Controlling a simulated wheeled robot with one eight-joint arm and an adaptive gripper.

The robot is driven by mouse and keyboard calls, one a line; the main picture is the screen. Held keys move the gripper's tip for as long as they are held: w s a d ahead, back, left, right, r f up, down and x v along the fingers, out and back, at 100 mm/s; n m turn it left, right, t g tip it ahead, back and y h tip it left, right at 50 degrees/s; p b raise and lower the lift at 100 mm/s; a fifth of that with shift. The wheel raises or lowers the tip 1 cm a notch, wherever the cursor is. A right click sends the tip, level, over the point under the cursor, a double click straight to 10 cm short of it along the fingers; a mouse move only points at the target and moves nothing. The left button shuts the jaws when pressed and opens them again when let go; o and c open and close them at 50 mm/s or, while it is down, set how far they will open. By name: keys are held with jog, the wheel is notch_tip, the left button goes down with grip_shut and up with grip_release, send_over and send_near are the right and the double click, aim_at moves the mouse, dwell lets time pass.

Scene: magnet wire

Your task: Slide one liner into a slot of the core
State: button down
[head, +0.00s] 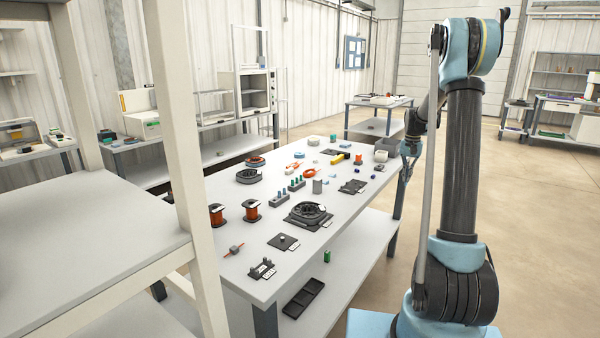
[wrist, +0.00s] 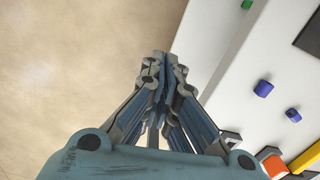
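A dark round slotted piece, which looks like the core (head: 309,211), sits on a black plate near the middle of the table. A small black holder with white pieces (head: 264,268) lies near the front edge; these may be the liners, but they are too small to be sure. My gripper (head: 411,148) hangs beside the table's right edge, well apart from the core. In the wrist view my gripper (wrist: 162,65) has its fingers drawn together, with nothing visible between them. It points past the table edge over the floor.
The white table (head: 232,272) also holds orange wire spools (head: 251,211), a dark ring (head: 249,176), a grey block with pegs (head: 279,199) and a grey bin (head: 386,146). Blue-violet pieces (wrist: 263,88) lie near the edge in the wrist view. A shelf post (head: 180,150) stands at left.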

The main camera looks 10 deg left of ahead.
jog(key=shift+a, duration=0.15)
jog(key=s+a+r+n, duration=0.1)
jog(key=a, duration=0.4)
jog(key=s+a+r+n, duration=0.1)
jog(key=s+a+n, duration=0.1)
jog(key=a, duration=0.2)
jog(key=s+a+r+n, duration=0.1)
jog(key=s+a, duration=0.1)
jog(key=a, duration=0.3)
jog(key=shift+s+a+r, duration=0.25)
jog(key=shift+a+r, duration=0.05)
jog(key=s+a+r+n, duration=0.4)
jog(key=s+a+n, duration=0.2)
jog(key=s+a, duration=0.75)
jog(key=s+a+r+n, duration=0.3)
jog(key=s+a+n, duration=0.4)
jog(key=s+a, duration=0.6)
jog(key=shift+s+d+f, duration=0.2)
jog(key=shift+d+f, duration=0.05)
jog(key=shift+f, duration=0.7)
jog(key=shift+s+d+f, duration=0.15)
jog(key=shift+d+f, duration=0.1)
jog(key=shift+f, duration=0.7)
jog(key=shift+s+d+f, duration=0.2)
jog(key=shift+d+f, duration=0.05)
jog(key=shift+f, duration=0.7)
